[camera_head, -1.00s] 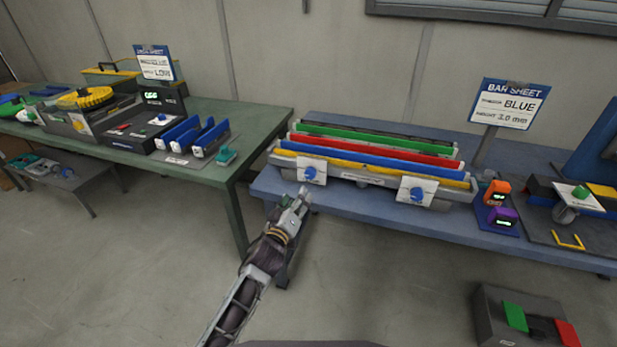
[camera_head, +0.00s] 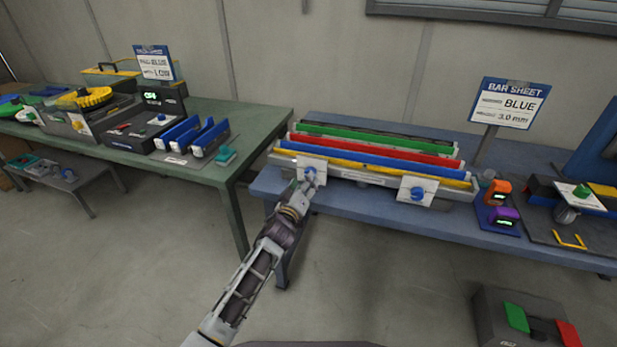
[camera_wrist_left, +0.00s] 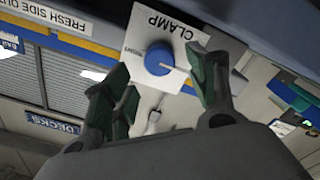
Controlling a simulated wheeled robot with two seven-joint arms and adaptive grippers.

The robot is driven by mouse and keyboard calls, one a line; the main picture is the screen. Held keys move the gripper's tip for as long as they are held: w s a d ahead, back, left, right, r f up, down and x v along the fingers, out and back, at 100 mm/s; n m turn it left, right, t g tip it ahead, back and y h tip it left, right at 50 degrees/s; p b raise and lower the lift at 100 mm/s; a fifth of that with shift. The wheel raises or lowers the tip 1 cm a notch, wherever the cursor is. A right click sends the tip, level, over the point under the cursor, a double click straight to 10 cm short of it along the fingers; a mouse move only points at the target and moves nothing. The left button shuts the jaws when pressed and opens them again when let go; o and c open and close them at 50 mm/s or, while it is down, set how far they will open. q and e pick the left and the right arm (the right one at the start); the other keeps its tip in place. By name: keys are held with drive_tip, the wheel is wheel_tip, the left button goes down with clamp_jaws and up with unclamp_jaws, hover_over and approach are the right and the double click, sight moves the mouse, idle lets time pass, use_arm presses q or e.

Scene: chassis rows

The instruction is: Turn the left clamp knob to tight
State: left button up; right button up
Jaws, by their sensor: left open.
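The left clamp knob is a blue round knob (camera_head: 310,174) on a white plate at the left front of the bar fixture (camera_head: 440,206). In the left wrist view the knob (camera_wrist_left: 159,58) has a pale pointer line and sits on a white plate (camera_wrist_left: 168,22) lettered CLAMP. My left gripper (camera_head: 307,184) is at the plate in the head view. In the left wrist view its open green-padded fingers (camera_wrist_left: 163,88) stand on either side of the knob, apart from it as far as I can see. A second blue knob (camera_head: 417,194) is on the right plate. My right gripper is not in view.
Green, red, blue and yellow bars lie along the fixture on a blue table (camera_head: 370,213). A BAR SHEET sign (camera_head: 509,103) reads BLUE. Orange (camera_head: 497,191) and purple (camera_head: 503,216) devices stand to the right. A green table (camera_head: 225,176) is at left.

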use_arm(q)
drive_tip(key=shift+x, duration=1.75)
drive_tip(key=shift+w+d+b, duration=0.2)
drive_tip(key=shift+w+b, duration=0.15)
drive_tip(key=shift+w, duration=0.3)
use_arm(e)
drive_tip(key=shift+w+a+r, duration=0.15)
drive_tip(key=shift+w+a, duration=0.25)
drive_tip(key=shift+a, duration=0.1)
use_arm(q)
drive_tip(key=c, duration=1)
drive_tip(key=shift+c, duration=0.2)
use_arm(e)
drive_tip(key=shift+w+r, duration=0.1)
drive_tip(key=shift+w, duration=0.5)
